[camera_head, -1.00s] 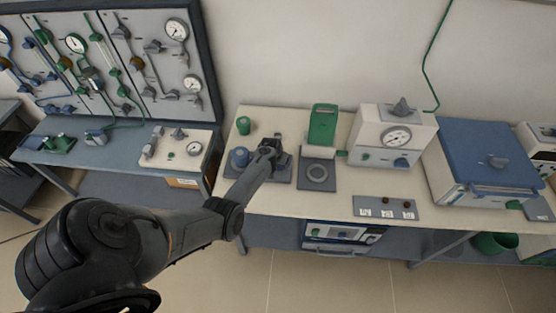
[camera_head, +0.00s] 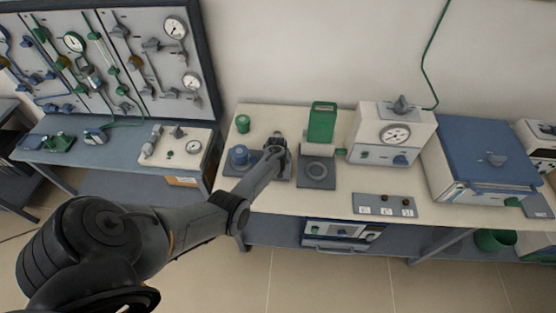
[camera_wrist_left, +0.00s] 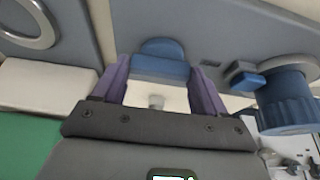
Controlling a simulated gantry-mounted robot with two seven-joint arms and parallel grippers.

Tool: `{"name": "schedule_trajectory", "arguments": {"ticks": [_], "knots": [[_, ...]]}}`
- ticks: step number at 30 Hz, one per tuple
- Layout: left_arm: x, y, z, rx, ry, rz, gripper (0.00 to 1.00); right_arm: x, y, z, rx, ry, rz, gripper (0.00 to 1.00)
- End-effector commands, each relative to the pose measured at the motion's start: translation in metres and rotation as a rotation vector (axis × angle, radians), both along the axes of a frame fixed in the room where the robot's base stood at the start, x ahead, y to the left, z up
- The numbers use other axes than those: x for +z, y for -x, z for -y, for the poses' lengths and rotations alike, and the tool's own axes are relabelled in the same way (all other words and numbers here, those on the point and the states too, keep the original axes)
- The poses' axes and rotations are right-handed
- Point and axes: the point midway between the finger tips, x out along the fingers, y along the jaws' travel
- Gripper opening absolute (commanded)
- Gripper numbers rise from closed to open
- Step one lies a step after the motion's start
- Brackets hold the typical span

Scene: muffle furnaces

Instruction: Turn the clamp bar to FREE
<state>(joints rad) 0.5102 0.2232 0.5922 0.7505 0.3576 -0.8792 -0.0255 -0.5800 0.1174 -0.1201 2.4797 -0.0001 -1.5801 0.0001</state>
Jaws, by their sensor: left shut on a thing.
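My left gripper (camera_head: 278,146) is at the right end of a grey base plate (camera_head: 230,171) on the cream bench. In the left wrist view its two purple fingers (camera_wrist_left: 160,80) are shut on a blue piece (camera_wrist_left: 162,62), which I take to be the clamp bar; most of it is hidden. The head view does not show it behind the gripper, and I cannot read a FREE mark. A blue ribbed knob (camera_head: 238,156) stands on the same plate, left of the gripper; it also shows in the left wrist view (camera_wrist_left: 290,103). My right gripper is not in view.
Right of the gripper are a grey plate with a ring (camera_head: 317,174) and a green block (camera_head: 322,122). Further right stand a gauge box (camera_head: 375,154) and a blue-lidded furnace (camera_head: 490,152). A green cup (camera_head: 243,124) stands behind the knob.

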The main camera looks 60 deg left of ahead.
Motion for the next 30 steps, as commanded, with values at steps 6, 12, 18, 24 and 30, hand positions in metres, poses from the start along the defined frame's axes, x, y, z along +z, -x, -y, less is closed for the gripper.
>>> {"name": "schedule_trajectory", "arguments": {"ticks": [6,12,18,24,30], "knots": [[0.0,0.0,0.0,0.003,0.0,0.002,0.92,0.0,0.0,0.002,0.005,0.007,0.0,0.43],[0.0,0.0,0.0,0.001,0.0,0.0,0.98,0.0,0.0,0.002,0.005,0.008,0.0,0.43],[0.002,0.001,0.0,0.0,0.0,0.0,0.98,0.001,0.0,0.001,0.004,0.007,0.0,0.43],[0.018,0.004,0.006,-0.002,-0.001,0.0,0.98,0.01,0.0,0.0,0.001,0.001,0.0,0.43],[0.044,0.011,0.014,-0.001,-0.002,0.0,0.98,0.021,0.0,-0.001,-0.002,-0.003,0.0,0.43]]}}
